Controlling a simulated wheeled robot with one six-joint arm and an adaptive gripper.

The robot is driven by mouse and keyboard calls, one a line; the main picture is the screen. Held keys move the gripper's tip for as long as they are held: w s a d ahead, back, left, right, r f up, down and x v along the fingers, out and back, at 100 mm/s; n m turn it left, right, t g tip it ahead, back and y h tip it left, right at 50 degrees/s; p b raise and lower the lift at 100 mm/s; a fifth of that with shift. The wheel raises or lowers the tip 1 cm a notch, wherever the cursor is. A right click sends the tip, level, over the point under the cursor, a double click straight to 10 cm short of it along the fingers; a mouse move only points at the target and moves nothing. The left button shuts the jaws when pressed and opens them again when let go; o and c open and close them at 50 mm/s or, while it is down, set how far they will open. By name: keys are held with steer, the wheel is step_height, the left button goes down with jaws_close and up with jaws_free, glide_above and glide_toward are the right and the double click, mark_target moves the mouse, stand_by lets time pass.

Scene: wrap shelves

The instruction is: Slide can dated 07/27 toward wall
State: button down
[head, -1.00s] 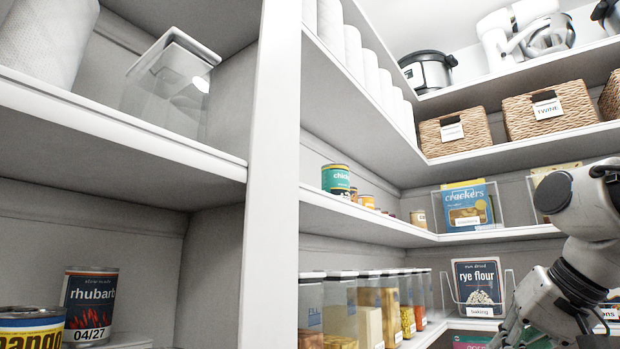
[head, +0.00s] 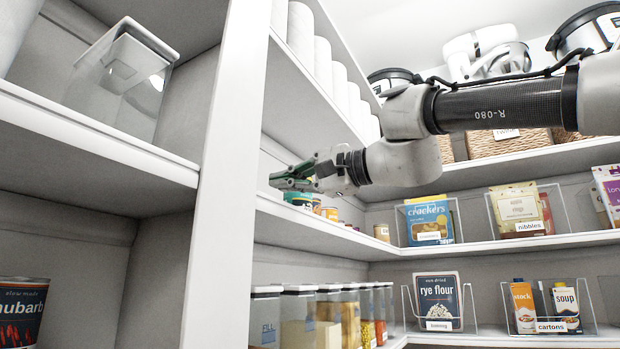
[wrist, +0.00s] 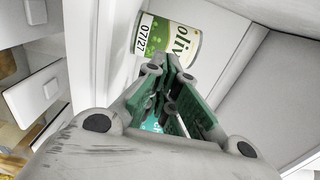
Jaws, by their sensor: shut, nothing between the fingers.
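A green and white can (wrist: 178,42) with "oliv" lettering shows in the wrist view, just beyond my fingertips. Its white date patch reads 07/2 and a last digit that looks like 7. My gripper (head: 274,180) is shut and empty, reaching in over the middle shelf of the corner unit. In the wrist view my gripper's fingers (wrist: 172,66) overlap the can's lower edge; I cannot tell whether they touch it. A teal can (head: 299,198) stands below my gripper in the head view, its upper part hidden. The olive can is not clearly visible there.
Small cans (head: 330,213) stand deeper along the same shelf (head: 300,226). A white upright post (head: 225,180) is left of my gripper. Paper rolls (head: 322,65) line the shelf above. A crackers bin (head: 428,222) stands on the back shelf.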

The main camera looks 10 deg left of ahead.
steer(key=shift+x, duration=2.6)
steer(key=x, duration=0.9)
steer(key=shift+a, duration=0.15)
